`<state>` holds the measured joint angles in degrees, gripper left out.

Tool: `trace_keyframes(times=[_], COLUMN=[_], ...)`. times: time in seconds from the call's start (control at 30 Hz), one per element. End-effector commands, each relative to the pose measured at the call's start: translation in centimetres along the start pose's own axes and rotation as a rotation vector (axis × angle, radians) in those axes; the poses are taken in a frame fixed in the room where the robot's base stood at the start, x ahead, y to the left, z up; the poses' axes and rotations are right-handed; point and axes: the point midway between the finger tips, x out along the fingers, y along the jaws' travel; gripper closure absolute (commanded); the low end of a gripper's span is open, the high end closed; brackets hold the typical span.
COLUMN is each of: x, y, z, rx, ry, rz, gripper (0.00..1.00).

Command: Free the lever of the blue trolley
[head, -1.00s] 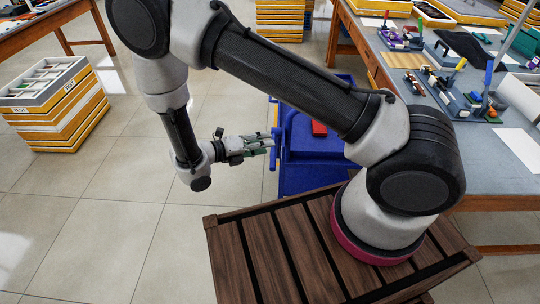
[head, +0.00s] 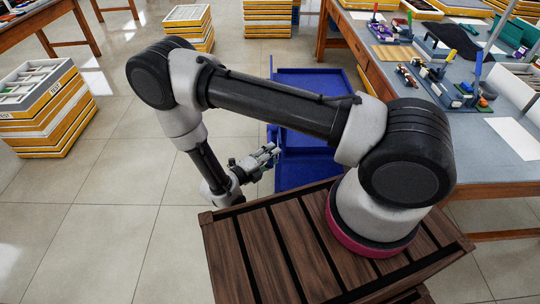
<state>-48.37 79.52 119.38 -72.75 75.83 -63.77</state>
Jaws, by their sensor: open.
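The blue trolley (head: 302,172) stands on the floor behind my arm, beside the long workbench. My upper arm link covers its middle. My gripper (head: 271,153) is at the trolley's left edge, pointing to the right, with its jaws open. In the picture the fingertips overlap or border the blue edge; I cannot tell whether they touch it. No lever can be made out on the trolley; it is hidden or too small to see.
A workbench (head: 513,138) with trays and small parts runs along the right. Stacked yellow-edged trays (head: 45,110) stand on the floor at the left. A slatted wooden platform (head: 290,245) lies under my arm's base. The tiled floor left of the trolley is clear.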

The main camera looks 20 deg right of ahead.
Motion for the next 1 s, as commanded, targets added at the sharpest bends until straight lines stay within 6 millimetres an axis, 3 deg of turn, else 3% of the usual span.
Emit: trace_keyframes(times=[0.23,0.47,0.77,1.0], x=[0.1,0.1,0.1,-0.1], y=[0.0,0.0,-0.1,-1.3], z=[0.0,0.0,0.0,0.3], rx=[0.000,0.001,-0.005,-0.059], ry=[0.000,0.000,0.002,0.017], rz=[0.000,0.000,0.007,0.063], gripper=[0.59,1.00,1.00,1.00])
